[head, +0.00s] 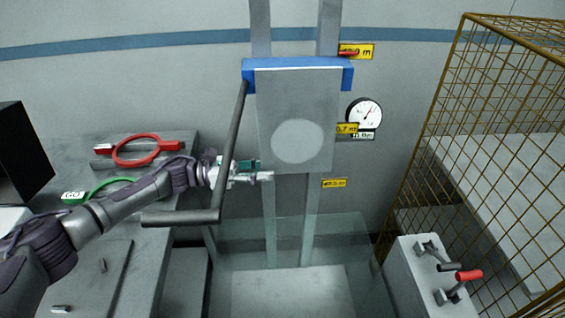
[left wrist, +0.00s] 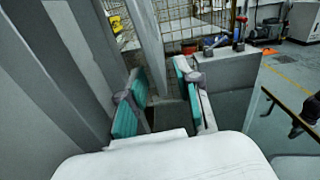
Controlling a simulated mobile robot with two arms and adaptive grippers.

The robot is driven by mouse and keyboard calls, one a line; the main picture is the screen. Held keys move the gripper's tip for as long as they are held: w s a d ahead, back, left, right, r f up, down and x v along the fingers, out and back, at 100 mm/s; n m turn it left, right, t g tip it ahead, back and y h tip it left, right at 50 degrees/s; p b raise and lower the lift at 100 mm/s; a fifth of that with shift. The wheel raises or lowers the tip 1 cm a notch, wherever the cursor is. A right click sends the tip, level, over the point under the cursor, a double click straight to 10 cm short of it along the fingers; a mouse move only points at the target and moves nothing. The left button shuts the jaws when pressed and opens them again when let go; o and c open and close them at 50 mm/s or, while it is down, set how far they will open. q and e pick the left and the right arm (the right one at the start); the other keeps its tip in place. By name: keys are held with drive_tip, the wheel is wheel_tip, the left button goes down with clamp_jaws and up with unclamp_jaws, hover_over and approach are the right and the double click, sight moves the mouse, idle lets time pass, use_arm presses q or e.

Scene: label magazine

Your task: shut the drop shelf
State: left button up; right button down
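A grey flat panel (head: 297,115) with a paler round patch hangs upright below a blue bracket (head: 300,65) on two vertical rails. It looks like the drop shelf, but no marking confirms this. My left gripper (head: 262,172) is at the panel's lower left corner; I cannot tell whether it touches. Its teal-padded fingers stand apart in the left wrist view (left wrist: 165,100), with nothing visibly gripped between them. A dark cranked bar (head: 232,150) runs down from the bracket's left end and bends left at the bottom, crossing near my left wrist. My right gripper is not in view.
A bench (head: 150,240) on the left holds red and green ring-handled tools. A round gauge (head: 364,113) and yellow labels are right of the panel. A box with levers (head: 420,270) and a yellow mesh cage (head: 490,130) stand right. A see-through sheet (head: 340,245) is below.

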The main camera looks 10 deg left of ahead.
sight(282, 173)
use_arm(q)
drive_tip(key=shift+w+d+p, duration=0.25)
drive_tip(key=shift+d+p, duration=0.05)
drive_tip(key=shift+d, duration=0.85)
drive_tip(key=shift+w+d+p, duration=0.2)
drive_tip(key=shift+d+p, duration=0.05)
drive_tip(key=shift+d, duration=0.9)
clamp_jaws()
